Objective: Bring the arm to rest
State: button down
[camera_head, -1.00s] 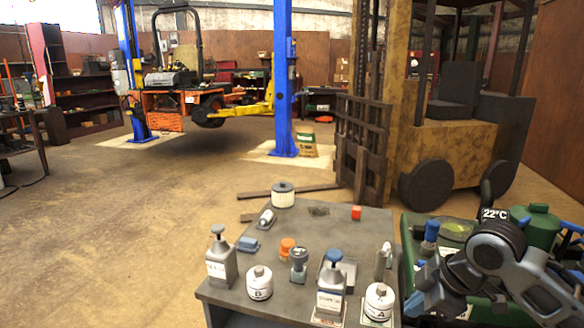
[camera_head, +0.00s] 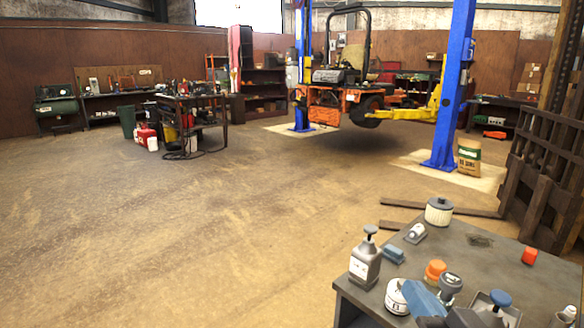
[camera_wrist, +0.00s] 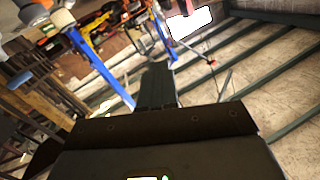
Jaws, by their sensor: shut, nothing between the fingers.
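My gripper (camera_wrist: 157,78) shows in the wrist view as dark fingers that are shut with nothing between them. It points up toward the ceiling beams and the far lift, clear of any object. The rest of my arm is out of the head view.
A raised orange mower (camera_head: 325,95) hangs between blue lift posts (camera_head: 452,90). The floor (camera_head: 190,235) at left is wide and clear.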

jog(key=s+a+f+m+g+h, duration=0.15)
jog(key=s+f, duration=0.35)
jog(key=s, duration=0.5)
jog(key=s+a+f+m+h, duration=0.15)
jog(key=s+f, duration=0.35)
jog(key=s, duration=0.5)
jog(key=s+d+n, duration=0.2)
jog(key=s+d, duration=0.1)
jog(key=s, duration=0.5)
jog(key=s+d+r+n+g+y, duration=0.1)
jog(key=s+d+n, duration=0.2)
jog(key=s, duration=0.5)
jog(key=shift+d+r, duration=0.15)
jog(key=shift+d, duration=0.15)
jog(key=shift+d, duration=0.15)
